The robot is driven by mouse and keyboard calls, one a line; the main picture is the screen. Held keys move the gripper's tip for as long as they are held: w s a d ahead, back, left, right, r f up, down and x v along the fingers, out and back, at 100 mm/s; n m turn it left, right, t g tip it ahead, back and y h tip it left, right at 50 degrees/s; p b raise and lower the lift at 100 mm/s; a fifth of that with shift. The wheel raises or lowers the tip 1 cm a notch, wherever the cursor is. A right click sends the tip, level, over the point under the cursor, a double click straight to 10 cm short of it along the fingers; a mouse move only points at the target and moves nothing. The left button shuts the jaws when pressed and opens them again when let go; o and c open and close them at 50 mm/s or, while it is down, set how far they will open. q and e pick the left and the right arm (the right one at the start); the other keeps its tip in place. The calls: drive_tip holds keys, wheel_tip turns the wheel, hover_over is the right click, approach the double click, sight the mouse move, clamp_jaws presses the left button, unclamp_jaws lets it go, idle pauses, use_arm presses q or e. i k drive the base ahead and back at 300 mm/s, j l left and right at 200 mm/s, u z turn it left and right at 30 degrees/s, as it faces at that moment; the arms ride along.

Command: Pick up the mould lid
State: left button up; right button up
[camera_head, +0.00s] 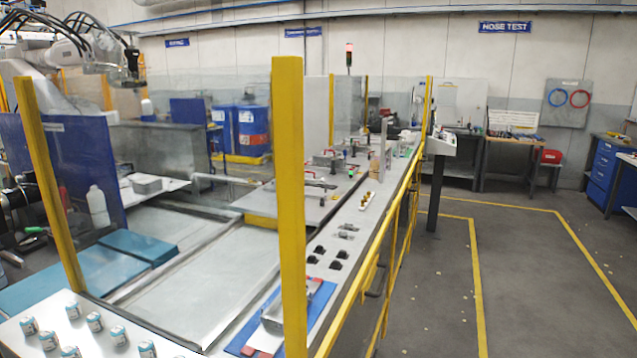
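I cannot tell for sure which part is the mould lid. A metal block (278,314) with red parts lies on a blue mat (318,303) at the near end of the long bench, partly hidden by a yellow post. Farther along, another metal block (326,158) with a red handle sits on a grey plate. A plain grey block (146,184) stands on a white surface at the left.
Yellow posts (289,200) and a yellow rail (388,235) border the bench (352,240). Small blue-and-white cylinders (95,322) stand at the front left. A white robot arm (75,50) is at the upper left. The grey floor (520,270) at the right is open.

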sight(313, 178)
drive_tip(key=i+l+z, duration=0.95)
drive_tip(key=i, duration=0.2)
drive_tip(key=i+l+z, duration=0.3)
drive_tip(key=i, duration=0.25)
drive_tip(key=i+z, duration=0.3)
drive_tip(key=i, duration=0.2)
drive_tip(key=i+u, duration=0.35)
drive_tip(key=i, duration=0.2)
drive_tip(key=i+l+u, duration=0.3)
drive_tip(key=i, duration=0.2)
drive_tip(key=i+l+u, duration=0.35)
drive_tip(key=i, duration=0.15)
